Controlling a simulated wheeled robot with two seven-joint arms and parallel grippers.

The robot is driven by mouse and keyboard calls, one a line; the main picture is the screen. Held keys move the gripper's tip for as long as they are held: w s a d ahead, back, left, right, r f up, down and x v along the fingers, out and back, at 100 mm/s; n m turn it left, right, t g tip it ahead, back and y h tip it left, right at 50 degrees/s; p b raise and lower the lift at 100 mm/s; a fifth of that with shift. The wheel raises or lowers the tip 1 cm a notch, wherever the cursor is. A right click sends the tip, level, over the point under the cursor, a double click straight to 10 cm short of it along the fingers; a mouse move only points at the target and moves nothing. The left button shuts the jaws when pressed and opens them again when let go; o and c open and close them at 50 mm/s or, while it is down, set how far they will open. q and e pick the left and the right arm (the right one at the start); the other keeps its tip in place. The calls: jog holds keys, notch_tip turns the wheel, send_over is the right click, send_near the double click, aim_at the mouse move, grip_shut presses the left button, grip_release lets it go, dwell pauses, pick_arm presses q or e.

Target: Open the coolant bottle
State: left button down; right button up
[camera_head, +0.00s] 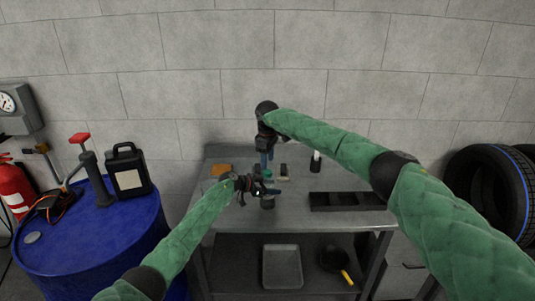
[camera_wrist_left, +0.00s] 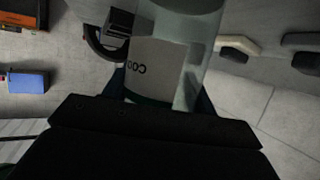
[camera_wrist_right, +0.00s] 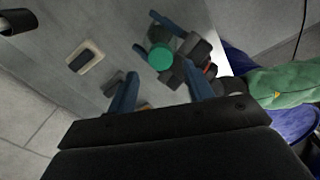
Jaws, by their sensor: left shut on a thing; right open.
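The coolant bottle (camera_wrist_left: 165,60) is a clear bottle with a partly visible printed label and stands over the bench. My left gripper (camera_head: 268,190) is shut around its body, and its dark blue fingers flank the bottle in the left wrist view. The green cap (camera_wrist_right: 160,57) sits on the bottle in the right wrist view, with the left gripper (camera_wrist_right: 180,65) around it below. My right gripper (camera_head: 266,160) is open and empty, pointing down above and behind the bottle. In its wrist view the cap lies just beyond its two blue fingertips (camera_wrist_right: 160,85).
The grey workbench (camera_head: 220,212) carries an orange item (camera_head: 221,170), a small dark block (camera_head: 283,171), a dark white-topped container (camera_head: 315,162) and a black divided tray (camera_head: 346,201). A blue drum (camera_head: 100,240) with a black jug (camera_head: 128,172) stands left. Tyres (camera_head: 490,185) stand right.

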aim_at(268, 171)
jog(key=shift+f, duration=2.25)
jog(key=c, duration=1)
